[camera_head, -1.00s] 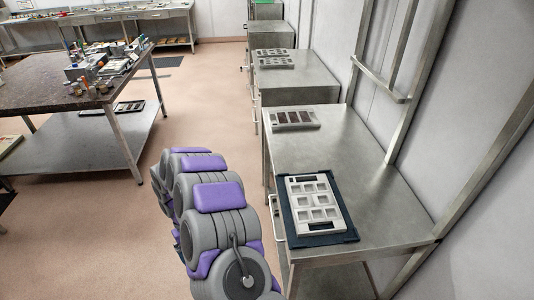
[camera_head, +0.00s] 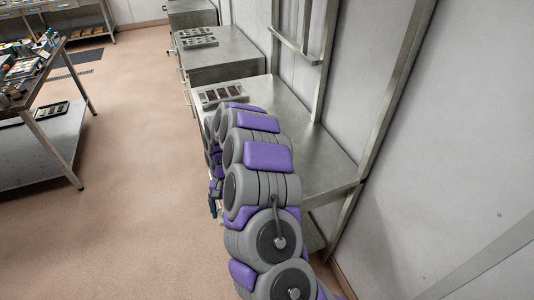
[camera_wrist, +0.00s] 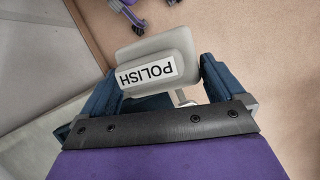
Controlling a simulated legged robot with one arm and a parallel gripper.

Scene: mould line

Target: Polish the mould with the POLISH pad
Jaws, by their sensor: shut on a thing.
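My gripper (camera_wrist: 158,72) is shut on the POLISH pad (camera_wrist: 157,50), a light grey block with a white label reading POLISH, upside down in the wrist view. The two dark blue fingers sit at either side of it. In the head view my arm covers the pad and most of the gripper. A grey mould tray with dark cavities (camera_head: 222,95) lies at the far end of the nearest steel table (camera_head: 325,160). The light mould on the dark mat, seen earlier on the near part of this table, is hidden behind my arm or out of view.
A steel cabinet (camera_head: 222,65) with another mould (camera_head: 197,37) on top stands beyond the table. A metal frame (camera_head: 388,100) rises along the wall at the right. A cluttered workbench (camera_head: 62,130) stands left, with open floor (camera_head: 130,150) between.

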